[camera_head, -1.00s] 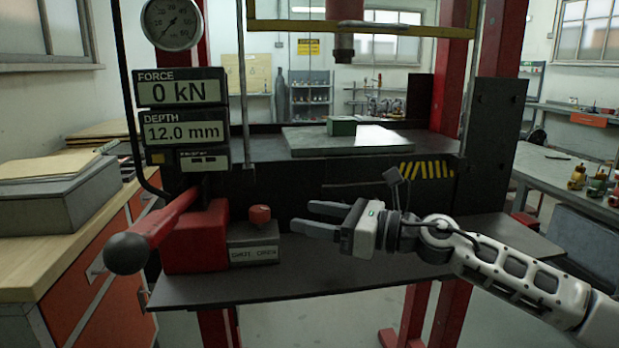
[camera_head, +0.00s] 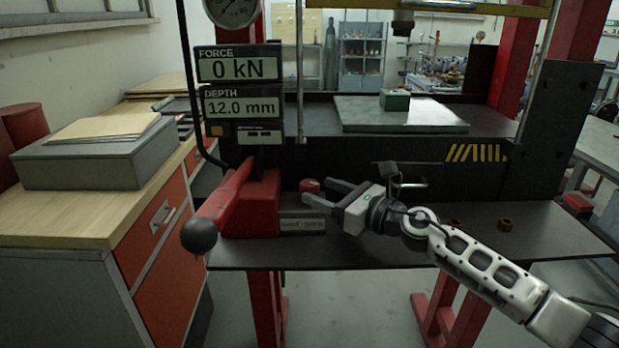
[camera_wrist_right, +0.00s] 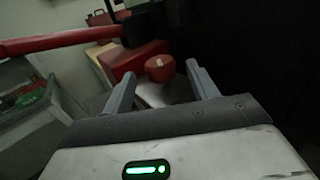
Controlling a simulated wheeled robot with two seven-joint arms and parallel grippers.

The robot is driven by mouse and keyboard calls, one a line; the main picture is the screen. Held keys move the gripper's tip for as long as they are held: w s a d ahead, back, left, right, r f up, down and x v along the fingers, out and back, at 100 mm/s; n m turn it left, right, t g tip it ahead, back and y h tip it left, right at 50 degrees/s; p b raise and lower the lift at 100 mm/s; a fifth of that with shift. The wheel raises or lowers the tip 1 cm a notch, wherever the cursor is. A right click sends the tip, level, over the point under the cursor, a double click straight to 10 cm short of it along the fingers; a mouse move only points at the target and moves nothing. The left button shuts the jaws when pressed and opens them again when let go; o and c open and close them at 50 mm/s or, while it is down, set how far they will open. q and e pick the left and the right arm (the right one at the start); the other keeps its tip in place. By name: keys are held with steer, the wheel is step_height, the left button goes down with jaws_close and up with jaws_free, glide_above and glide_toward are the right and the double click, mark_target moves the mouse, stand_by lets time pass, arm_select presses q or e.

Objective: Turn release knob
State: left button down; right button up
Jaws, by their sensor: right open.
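The red release knob (camera_head: 310,186) stands on a small grey labelled block (camera_head: 302,222) beside the red pump body (camera_head: 254,208) on the press shelf. My right gripper (camera_head: 318,194) is open, its two fingers pointing left at the knob. In the right wrist view the knob (camera_wrist_right: 159,68) shows ahead of and between the two open fingertips (camera_wrist_right: 160,75), and nothing is held. In the head view the fingers partly overlap the block, and I cannot tell whether they touch the knob. My left gripper is not in view.
A red lever with a black ball end (camera_head: 198,235) sticks out in front of the pump body. The display panel (camera_head: 240,90) reads 0 kN and 12.0 mm. Small brass parts (camera_head: 505,224) lie on the shelf at right.

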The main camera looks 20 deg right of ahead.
mark_target(309, 183)
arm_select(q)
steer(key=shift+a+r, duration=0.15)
arm_select(e)
steer(key=shift+x, duration=2.15)
